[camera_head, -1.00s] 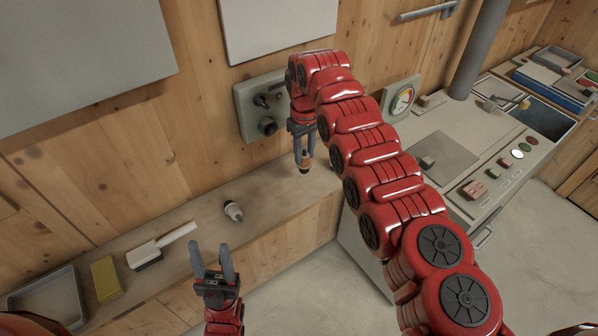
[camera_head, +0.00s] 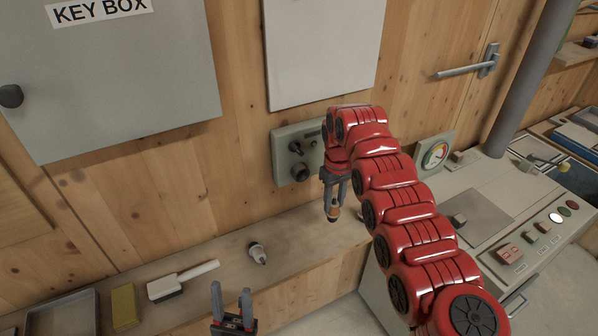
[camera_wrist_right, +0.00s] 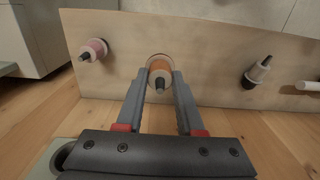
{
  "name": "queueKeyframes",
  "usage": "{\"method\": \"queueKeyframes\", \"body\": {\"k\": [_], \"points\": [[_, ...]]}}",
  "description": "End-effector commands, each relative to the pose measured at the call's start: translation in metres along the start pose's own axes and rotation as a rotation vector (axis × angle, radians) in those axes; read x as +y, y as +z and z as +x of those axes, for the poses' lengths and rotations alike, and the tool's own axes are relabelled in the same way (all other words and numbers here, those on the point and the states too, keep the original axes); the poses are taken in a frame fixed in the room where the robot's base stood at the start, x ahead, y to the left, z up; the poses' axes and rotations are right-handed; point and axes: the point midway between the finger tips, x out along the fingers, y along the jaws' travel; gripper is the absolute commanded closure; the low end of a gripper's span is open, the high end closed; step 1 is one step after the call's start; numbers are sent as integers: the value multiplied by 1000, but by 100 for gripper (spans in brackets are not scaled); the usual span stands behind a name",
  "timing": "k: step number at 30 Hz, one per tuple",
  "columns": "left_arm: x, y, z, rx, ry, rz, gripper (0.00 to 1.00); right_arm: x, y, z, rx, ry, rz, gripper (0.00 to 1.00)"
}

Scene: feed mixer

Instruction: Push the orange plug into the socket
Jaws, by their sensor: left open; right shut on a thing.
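The orange plug (camera_wrist_right: 158,67) is between the fingertips of my right gripper (camera_wrist_right: 158,76), its dark tip showing in the right wrist view. In the head view my right gripper (camera_head: 334,203) points down, shut on the plug (camera_head: 334,213), above the wooden ledge and right of and below the socket. The round dark socket (camera_head: 300,172) is low on a grey-green panel (camera_head: 286,155) on the wall, left of my right wrist. My left gripper (camera_head: 232,306) is open and empty at the bottom of the head view, in front of the ledge.
A white plug with a dark tip (camera_head: 258,253) lies on the ledge (camera_head: 215,281); a pink plug (camera_wrist_right: 95,48) shows in the wrist view. A brush (camera_head: 180,281), yellow sponge (camera_head: 124,307) and grey tray (camera_head: 62,316) are at left. A control console (camera_head: 475,205) stands at right.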

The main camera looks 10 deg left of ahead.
Motion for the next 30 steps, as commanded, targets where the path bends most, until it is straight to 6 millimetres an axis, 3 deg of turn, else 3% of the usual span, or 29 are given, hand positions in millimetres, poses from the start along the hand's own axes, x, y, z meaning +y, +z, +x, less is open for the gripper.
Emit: {"method": "queueKeyframes", "body": {"k": [3, 14, 19, 24, 30], "points": [[0, 0, 0, 0, 0, 0, 50, 0, 0, 0, 0, 0, 0, 100], [0, 1, -5, 0, 0, 0, 50, 9, 0, -1, 4, 6, 29, 100], [1, 3, -19, 0, 0, 0, 50, 42, 8, -5, 17, 23, 147, 100], [2, 6, -34, 0, 0, 0, 50, 82, 33, -9, 19, 30, 315, 100], [2, 8, -44, 0, 0, 0, 50, 107, 60, -9, 16, 25, 445, 100]]}}
